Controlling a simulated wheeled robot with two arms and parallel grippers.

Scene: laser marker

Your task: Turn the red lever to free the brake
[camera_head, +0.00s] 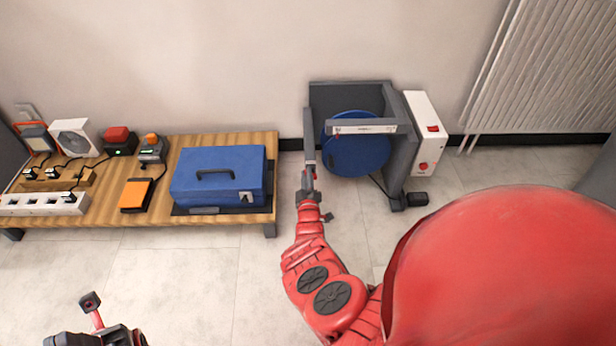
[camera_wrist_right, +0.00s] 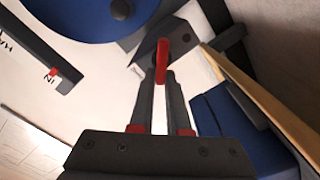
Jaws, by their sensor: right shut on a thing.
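The red lever (camera_wrist_right: 163,60) stands upright between the fingertips of my right gripper (camera_wrist_right: 162,78) in the right wrist view. My right gripper is shut on it, beside a dark grey bracket. In the head view my right gripper (camera_head: 309,172) is at the left side of a dark grey frame (camera_head: 398,165) that holds a blue disc (camera_head: 362,158). The lever is too small or hidden to make out there. The blue disc also shows in the wrist view (camera_wrist_right: 85,15). Part of my left arm shows at the bottom left of the head view; its fingers cannot be made out.
A white box (camera_head: 421,140) with red controls stands against the frame's right side. A wooden bench (camera_head: 225,142) at left carries a blue case (camera_head: 218,180), a power strip (camera_head: 40,206) and several small devices. A radiator (camera_head: 550,70) is at right. The floor in front is clear.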

